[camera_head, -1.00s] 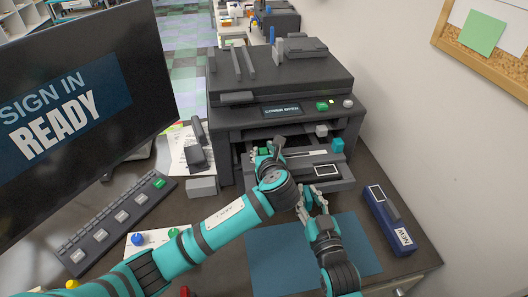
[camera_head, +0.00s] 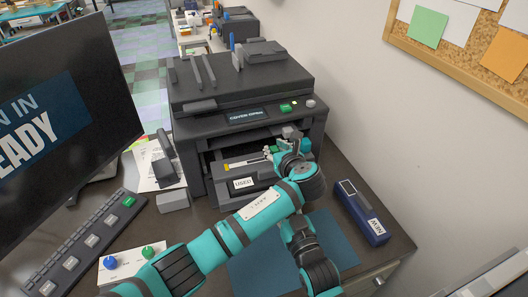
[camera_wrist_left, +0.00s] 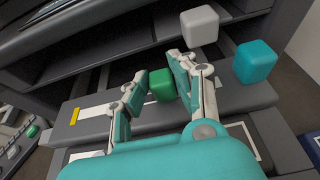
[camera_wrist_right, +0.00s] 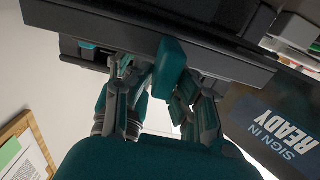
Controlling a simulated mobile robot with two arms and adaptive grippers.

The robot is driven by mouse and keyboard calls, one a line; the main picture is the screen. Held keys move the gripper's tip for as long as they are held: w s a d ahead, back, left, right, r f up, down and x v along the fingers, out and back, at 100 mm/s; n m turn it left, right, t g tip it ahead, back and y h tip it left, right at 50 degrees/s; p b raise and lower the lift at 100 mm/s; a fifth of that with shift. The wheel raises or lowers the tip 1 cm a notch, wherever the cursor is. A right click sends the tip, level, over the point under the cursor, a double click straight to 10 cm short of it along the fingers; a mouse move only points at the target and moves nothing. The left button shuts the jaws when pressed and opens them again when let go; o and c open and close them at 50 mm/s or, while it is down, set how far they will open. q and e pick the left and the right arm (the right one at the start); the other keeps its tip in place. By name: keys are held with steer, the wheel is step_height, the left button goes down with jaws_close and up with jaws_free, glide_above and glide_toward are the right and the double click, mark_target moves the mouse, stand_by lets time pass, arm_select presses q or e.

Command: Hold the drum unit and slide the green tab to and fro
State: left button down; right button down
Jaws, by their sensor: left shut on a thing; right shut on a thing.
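The drum unit (camera_head: 264,183), dark grey with a USED label, sits in the copier's open front; its body also shows in the left wrist view (camera_wrist_left: 90,132). A pale strip with a yellow end mark (camera_wrist_left: 75,116) runs along its top. My left gripper (camera_head: 272,151) is shut on the green tab (camera_wrist_left: 160,85), away from the yellow mark. My right gripper (camera_wrist_right: 160,85) is shut on a teal grip piece (camera_wrist_right: 170,67) at a dark body, seemingly the drum unit's front. In the head view my left arm hides the right gripper.
The copier (camera_head: 235,125) stands behind. A white cube (camera_wrist_left: 200,25) and a teal cube (camera_wrist_left: 256,62) sit beyond the tab. A blue box marked NEW (camera_head: 362,212) lies at right. A monitor (camera_head: 60,110) and keyboard (camera_head: 85,245) stand left.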

mark_target(235, 168)
arm_select(q)
steer(key=c, duration=1.1)
jaws_free()
steer(key=shift+s+a, duration=0.15)
steer(key=shift+a, duration=0.2)
steer(key=s+a, duration=0.1)
steer(key=a, duration=0.2)
steer(key=s+a, duration=0.1)
steer(key=a, duration=0.3)
steer(key=s+a, duration=0.2)
steer(key=a, duration=0.1)
steer(key=shift+a+f, duration=0.1)
steer(key=shift+a, duration=0.05)
steer(key=v, duration=0.8)
steer(key=a+v, duration=0.1)
steer(key=v, duration=0.3)
steer(key=shift+s, duration=0.15)
